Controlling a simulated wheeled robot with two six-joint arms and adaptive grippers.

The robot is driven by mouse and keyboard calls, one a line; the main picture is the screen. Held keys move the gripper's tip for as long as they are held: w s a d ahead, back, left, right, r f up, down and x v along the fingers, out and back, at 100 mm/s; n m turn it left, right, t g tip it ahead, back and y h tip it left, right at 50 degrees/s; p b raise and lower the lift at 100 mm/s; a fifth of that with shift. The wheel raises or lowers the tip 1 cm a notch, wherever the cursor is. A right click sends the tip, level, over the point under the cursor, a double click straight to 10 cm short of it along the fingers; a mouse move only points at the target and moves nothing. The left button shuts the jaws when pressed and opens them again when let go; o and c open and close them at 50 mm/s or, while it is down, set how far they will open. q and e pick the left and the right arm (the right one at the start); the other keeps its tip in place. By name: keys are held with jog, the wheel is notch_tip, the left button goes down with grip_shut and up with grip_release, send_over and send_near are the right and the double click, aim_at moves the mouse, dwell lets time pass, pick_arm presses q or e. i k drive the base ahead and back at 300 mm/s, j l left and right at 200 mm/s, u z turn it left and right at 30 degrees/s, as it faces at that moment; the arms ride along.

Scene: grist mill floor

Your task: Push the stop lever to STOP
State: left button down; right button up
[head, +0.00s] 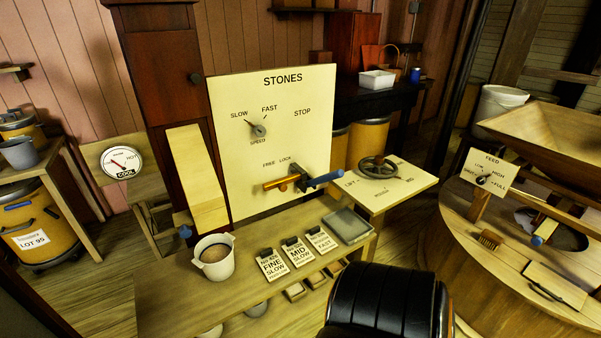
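The cream STONES panel (230,120) stands upright at the centre. The word STOP (302,113) is printed on its right half. Below it a dark lever with a blue grip (325,179) sticks out to the right, well under the STOP word; I take it as the stop lever. An orange-brown latch piece (282,184) lies across by the lever's base, under the words FREE and LOCK (277,162). It looks closer to FREE, but I cannot tell its exact setting. The speed pointer (258,130) points toward SLOW. Neither of my grippers is in view.
A wooden bench (190,290) below the panel holds a white bucket (215,258), several label cards (298,252) and a grey tray (347,226). A handwheel (378,167) stands right of the lever. A black rounded shape fills the bottom centre.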

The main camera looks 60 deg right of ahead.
aim_at(338, 174)
jog(key=z, duration=2.2)
jog(key=j+z, duration=0.15)
jog(key=z, duration=0.15)
jog(key=j+z, duration=0.25)
jog(key=i+l, duration=0.1)
